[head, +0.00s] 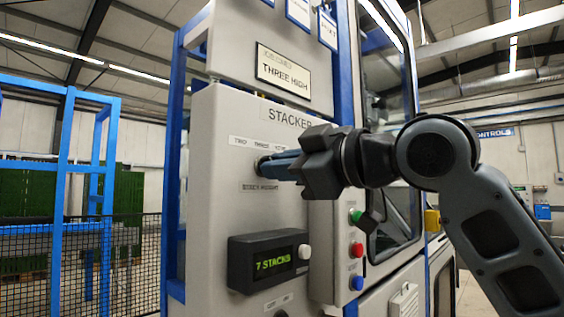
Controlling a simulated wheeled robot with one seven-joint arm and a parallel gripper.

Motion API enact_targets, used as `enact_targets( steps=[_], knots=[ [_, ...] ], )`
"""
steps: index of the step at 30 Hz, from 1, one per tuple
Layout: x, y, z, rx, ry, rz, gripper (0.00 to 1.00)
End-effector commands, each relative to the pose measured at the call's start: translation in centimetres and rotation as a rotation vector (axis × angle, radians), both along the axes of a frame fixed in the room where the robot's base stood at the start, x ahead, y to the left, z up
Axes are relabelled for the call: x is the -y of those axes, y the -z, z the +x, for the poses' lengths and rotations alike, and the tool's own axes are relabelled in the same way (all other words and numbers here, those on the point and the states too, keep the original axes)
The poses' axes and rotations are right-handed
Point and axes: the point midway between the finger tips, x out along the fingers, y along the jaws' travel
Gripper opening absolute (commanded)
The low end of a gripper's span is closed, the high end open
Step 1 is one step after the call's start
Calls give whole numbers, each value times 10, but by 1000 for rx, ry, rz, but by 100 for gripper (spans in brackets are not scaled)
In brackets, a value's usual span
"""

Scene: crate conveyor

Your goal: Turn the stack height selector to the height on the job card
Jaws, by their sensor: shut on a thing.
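The stack height selector (260,163) is on the grey stacker panel (225,205). My gripper (272,164) reaches it from the right and is shut on it, with blue fingers covering most of the knob. Labels above the selector read TWO and THREE; a third at the right is partly legible. I cannot tell which label the pointer faces. The job card (282,78) above the panel reads THREE HIGH.
A black display (270,261) below the selector reads 7 STACKS. Green, red (357,249) and blue (357,283) buttons sit on a side box below my arm. A glazed door stands to the right. Blue frames and mesh fencing (80,255) are at left.

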Motion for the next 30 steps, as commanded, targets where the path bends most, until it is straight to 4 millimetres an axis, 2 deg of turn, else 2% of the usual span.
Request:
enact_targets(
  steps=[18, 30],
  knots=[
    [-1, -2, -1, -388, -1, 298, 0],
    [-1, 0, -1, -523, -1, 404, 0]
  ],
)
